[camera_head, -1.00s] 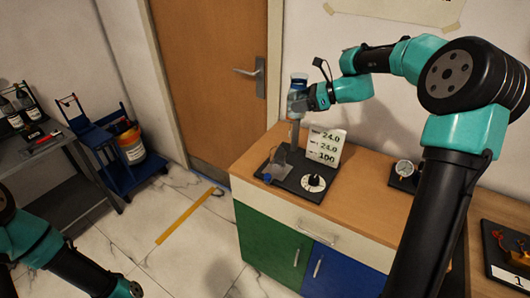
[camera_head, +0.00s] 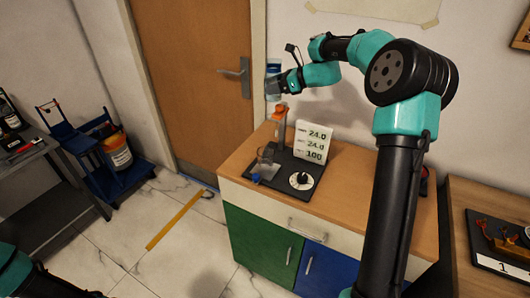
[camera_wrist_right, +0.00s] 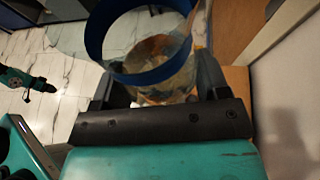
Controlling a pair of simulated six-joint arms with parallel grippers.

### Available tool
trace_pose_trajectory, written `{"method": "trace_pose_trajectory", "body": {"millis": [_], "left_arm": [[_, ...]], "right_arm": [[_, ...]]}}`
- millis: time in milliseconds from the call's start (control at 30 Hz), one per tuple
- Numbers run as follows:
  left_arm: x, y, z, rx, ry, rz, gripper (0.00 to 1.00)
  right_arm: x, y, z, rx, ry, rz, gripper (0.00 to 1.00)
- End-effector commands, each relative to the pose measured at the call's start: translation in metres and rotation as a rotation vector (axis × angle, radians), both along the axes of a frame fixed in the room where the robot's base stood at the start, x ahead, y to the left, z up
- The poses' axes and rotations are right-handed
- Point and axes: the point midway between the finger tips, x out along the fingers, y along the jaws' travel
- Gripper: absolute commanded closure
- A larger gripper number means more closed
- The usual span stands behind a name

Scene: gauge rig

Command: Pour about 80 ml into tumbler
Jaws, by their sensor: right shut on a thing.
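My right gripper (camera_head: 279,86) is shut on a clear vessel with a blue rim (camera_head: 273,68). The vessel is raised above the back left of the cabinet, in front of the door frame. In the right wrist view its blue rim (camera_wrist_right: 135,76) and clear wall sit between the fingers; I cannot tell its contents. A clear tumbler-like cup (camera_head: 266,162) stands on the black base (camera_head: 283,185), below the held vessel and apart from it. My left arm shows at the lower left of the head view. Its jaws are too small or cut off to read.
An orange-topped post (camera_head: 281,113) rises behind the cup. A display card (camera_head: 313,142) reading 24.0, 24.0, 100 and a white dial (camera_head: 301,180) are to the right. A small blue part (camera_head: 256,178) is by the cup. The cabinet top (camera_head: 355,190) is clear further right.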

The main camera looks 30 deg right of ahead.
Motion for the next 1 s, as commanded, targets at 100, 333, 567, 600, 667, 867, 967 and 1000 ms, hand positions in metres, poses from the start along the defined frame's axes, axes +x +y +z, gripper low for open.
{"method": "trace_pose_trajectory", "body": {"millis": [100,333,567,600,667,867,967,1000], "left_arm": [[0.0,0.0,0.0,0.0,0.0,0.0,0.57],[0.0,0.0,0.0,0.0,0.0,0.0,0.57],[0.0,0.0,0.0,0.0,0.0,0.0,0.57],[0.0,0.0,0.0,0.0,0.0,0.0,0.57],[0.0,0.0,0.0,0.0,0.0,0.0,0.57],[0.0,0.0,0.0,0.0,0.0,0.0,0.57],[0.0,0.0,0.0,0.0,0.0,0.0,0.57],[0.0,0.0,0.0,0.0,0.0,0.0,0.57]], "right_arm": [[-0.001,0.001,0.002,-0.014,-0.016,0.0,0.66],[-0.002,0.002,0.004,-0.076,-0.083,-0.001,0.66],[-0.005,0.004,0.006,-0.175,-0.186,-0.001,0.66],[-0.006,0.005,0.006,-0.193,-0.204,0.0,0.66],[-0.006,0.006,0.007,-0.22,-0.234,0.0,0.66],[-0.01,0.008,0.008,-0.309,-0.328,-0.002,0.66],[-0.011,0.01,0.008,-0.353,-0.375,-0.001,0.66],[-0.012,0.011,0.007,-0.37,-0.393,-0.001,0.66]]}}
